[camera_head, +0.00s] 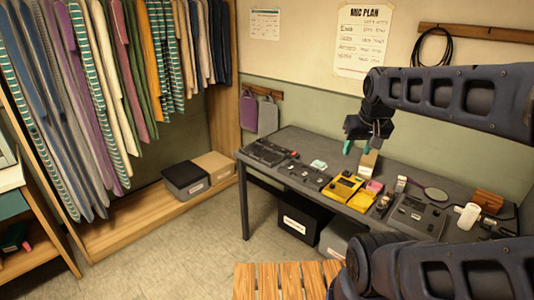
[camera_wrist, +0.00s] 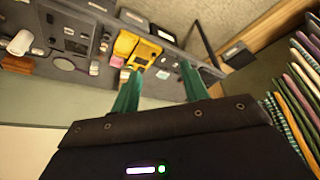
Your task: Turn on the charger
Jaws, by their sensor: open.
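A yellow device (camera_head: 343,187) with a dark panel lies on the dark table (camera_head: 290,140), with a smaller yellow item (camera_head: 361,201) at its right. A flat black device (camera_head: 265,153) lies at the table's left end, and a larger dark console (camera_head: 417,214) at its right. I cannot tell for certain which one is the charger. My gripper (camera_head: 362,145) is open and empty above the table's back part, behind the yellow device. In the wrist view, my gripper's green fingers (camera_wrist: 158,69) stand apart, with the yellow device (camera_wrist: 145,53) beyond them.
A tan block (camera_head: 368,163) stands on the table below my gripper. A dark tray with small parts (camera_head: 307,176), a pink item (camera_head: 374,187) and a white cylinder (camera_head: 468,215) also lie there. Boxes (camera_head: 298,222) sit under the table. Hanging clothes (camera_head: 110,70) fill the left.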

